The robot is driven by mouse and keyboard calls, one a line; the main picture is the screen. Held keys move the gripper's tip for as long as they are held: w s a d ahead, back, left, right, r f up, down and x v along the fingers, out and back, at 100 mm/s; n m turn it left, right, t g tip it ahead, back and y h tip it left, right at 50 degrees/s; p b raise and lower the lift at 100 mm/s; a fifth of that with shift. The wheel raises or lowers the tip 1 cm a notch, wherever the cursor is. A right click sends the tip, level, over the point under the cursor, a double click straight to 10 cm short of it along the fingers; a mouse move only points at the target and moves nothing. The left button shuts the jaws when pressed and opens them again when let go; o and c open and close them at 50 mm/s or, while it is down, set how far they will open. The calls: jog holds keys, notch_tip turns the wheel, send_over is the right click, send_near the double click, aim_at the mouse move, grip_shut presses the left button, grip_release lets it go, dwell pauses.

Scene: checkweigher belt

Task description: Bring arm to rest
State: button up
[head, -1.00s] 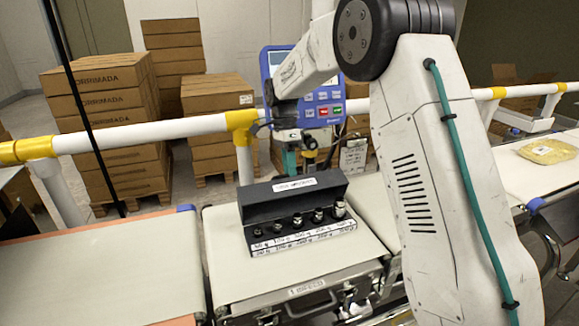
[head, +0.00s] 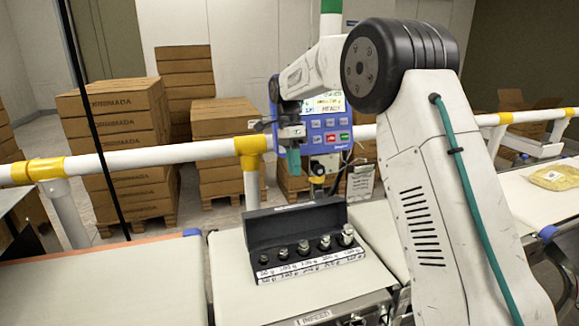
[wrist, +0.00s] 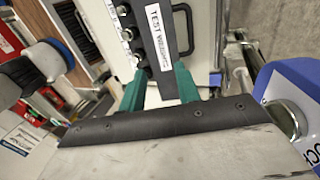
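My gripper (head: 292,160) hangs in the air in front of the blue control panel, above and behind the black test weight case. In the wrist view its two teal fingers (wrist: 160,85) stand apart with nothing held between them. The case (head: 295,226) lies open on the pale belt, with a row of several metal weights (head: 303,246) along its front. The case's lid with its "TEST WEIGHTS" label also shows beyond the fingers in the wrist view (wrist: 165,50).
The blue control panel (head: 328,125) stands close behind the gripper. A white rail with yellow joints (head: 250,146) runs behind the belts. Stacked cartons (head: 120,125) stand beyond it. A yellow packet (head: 556,177) lies on the right belt. The left belt (head: 100,285) is clear.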

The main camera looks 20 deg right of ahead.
jog(key=shift+r, duration=0.1)
jog(key=s+r+n+t, duration=0.1)
jog(key=s+r+n, duration=0.2)
jog(key=s, duration=0.5)
jog(key=s+d+r+n+t, duration=0.1)
jog(key=s+r+n, duration=0.25)
jog(key=s, duration=0.35)
jog(key=s+r+n+t, duration=0.1)
jog(key=s+r+n, duration=0.2)
jog(key=s, duration=0.5)
jog(key=s+f+n+t, duration=0.1)
jog(key=s+f+n, duration=0.2)
jog(key=s, duration=0.7)
jog(key=s+f+n+t, duration=0.1)
jog(key=s+f+n, duration=0.3)
jog(key=s, duration=0.6)
jog(key=shift+s+d+f+n, duration=0.2)
jog(key=shift+d+n, duration=0.15)
jog(key=shift+n, duration=0.4)
